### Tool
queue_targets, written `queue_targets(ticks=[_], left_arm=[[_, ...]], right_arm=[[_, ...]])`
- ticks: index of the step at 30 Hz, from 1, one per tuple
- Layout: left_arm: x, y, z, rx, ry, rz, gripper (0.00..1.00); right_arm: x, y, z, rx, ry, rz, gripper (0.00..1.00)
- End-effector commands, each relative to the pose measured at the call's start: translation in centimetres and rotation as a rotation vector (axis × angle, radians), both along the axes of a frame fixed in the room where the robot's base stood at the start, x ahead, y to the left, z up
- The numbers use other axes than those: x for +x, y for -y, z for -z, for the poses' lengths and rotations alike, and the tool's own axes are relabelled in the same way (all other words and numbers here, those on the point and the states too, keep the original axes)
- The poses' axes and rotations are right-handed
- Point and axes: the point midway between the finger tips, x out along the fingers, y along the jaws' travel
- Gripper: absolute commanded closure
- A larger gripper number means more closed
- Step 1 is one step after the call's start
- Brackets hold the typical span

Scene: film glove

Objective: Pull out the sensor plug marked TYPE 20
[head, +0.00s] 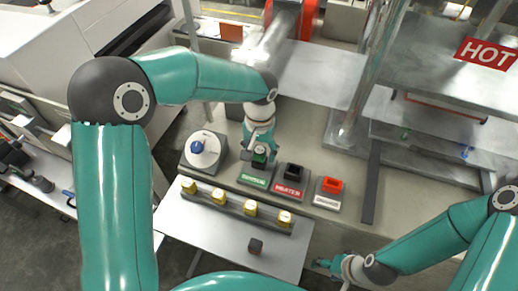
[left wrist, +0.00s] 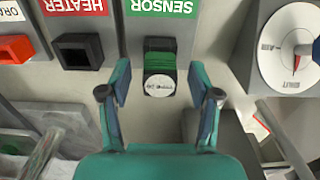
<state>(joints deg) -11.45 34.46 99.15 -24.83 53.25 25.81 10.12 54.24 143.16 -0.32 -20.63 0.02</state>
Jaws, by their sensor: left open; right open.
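The sensor plug (left wrist: 160,86), dark with a round white label on its end, sits in the green socket (left wrist: 160,57) below the SENSOR sign in the left wrist view. The print on its label is too small to read. My left gripper (left wrist: 160,72) is open, with one finger on either side of the plug and visible gaps to it. In the head view my left gripper (head: 261,153) is over the green SENSOR plate (head: 254,180) and partly hides the plug. My right gripper (head: 324,264) is open and empty at the lower right, beside the shelf with the yellow blocks.
Next to the SENSOR plate stand the black HEATER socket (head: 293,171) and a red socket (head: 332,185). A dial with a blue knob (head: 198,148) is on the left. Several yellow blocks (head: 250,208) sit in a rack in front.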

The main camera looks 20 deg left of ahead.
Motion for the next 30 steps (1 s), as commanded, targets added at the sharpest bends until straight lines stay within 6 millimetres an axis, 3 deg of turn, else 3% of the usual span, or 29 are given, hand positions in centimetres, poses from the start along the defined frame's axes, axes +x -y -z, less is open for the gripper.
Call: queue_targets(ticks=[10,21,30], left_arm=[[0.02,0.03,0.41,0.000,0.001,0.001,0.38],[0.02,0.07,0.39,0.000,0.000,0.002,0.97],[0.04,0.09,0.16,0.000,0.001,0.002,1.00]], right_arm=[[0.00,0.00,-0.04,0.000,0.000,0.000,0.36],[-0.01,0.00,-0.04,0.000,0.000,0.000,0.36],[0.00,0.00,-0.15,0.000,0.000,0.000,0.36]])
